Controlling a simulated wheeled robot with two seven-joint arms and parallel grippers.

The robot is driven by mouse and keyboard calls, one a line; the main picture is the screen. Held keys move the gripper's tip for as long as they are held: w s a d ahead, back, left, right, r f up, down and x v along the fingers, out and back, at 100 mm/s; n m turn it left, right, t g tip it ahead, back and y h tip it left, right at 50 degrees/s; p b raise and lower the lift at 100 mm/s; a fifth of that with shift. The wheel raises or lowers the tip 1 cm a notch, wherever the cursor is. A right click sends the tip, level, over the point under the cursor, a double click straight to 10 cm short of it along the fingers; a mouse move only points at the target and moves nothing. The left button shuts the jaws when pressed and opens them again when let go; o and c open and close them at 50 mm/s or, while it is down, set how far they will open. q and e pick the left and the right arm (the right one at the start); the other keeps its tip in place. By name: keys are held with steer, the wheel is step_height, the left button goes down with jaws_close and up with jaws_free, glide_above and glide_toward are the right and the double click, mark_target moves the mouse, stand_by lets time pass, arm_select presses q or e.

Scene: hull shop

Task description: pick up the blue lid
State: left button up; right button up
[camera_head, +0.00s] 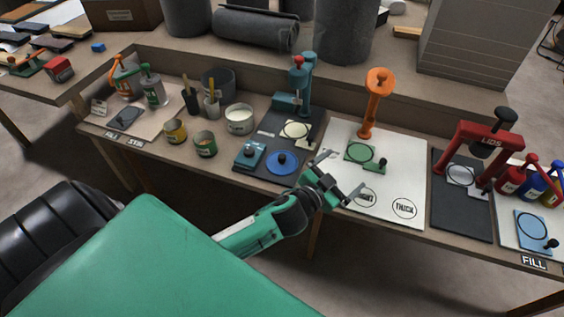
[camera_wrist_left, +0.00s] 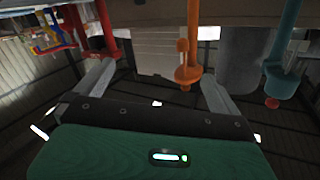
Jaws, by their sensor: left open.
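The blue lid (camera_head: 283,162) is a flat round disc with a black knob. It lies on the dark mat (camera_head: 247,179) near the bench's front edge, in the head view. My left gripper (camera_head: 344,175) is open and empty. It is to the right of the lid, apart from it, over the front left part of the white board. In the left wrist view the open jaws (camera_wrist_left: 157,73) have nothing between them nearby, and I cannot make out the lid there. My right gripper is not in view.
A blue block-shaped tool (camera_head: 249,157) stands just left of the lid. Behind are a teal press (camera_head: 301,82) and an orange press (camera_head: 375,95). Open cans, including a white one (camera_head: 239,120), stand to the left. The white board (camera_head: 338,136) has bare room.

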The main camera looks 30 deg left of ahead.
arm_select(q)
steer(key=w+d+r+m+h, duration=0.2)
steer(key=d+r+m+h, duration=0.3)
steer(key=r+m+h, duration=0.15)
steer(key=m+g+y, duration=1)
steer(key=g, duration=0.7)
glide_above(282, 156)
step_height(282, 156, down, 3)
step_height(282, 156, down, 7)
steer(key=shift+r+b, duration=0.1)
steer(key=shift+b, duration=0.25)
steer(key=shift+f, duration=3.15)
steer(key=c, duration=0.6)
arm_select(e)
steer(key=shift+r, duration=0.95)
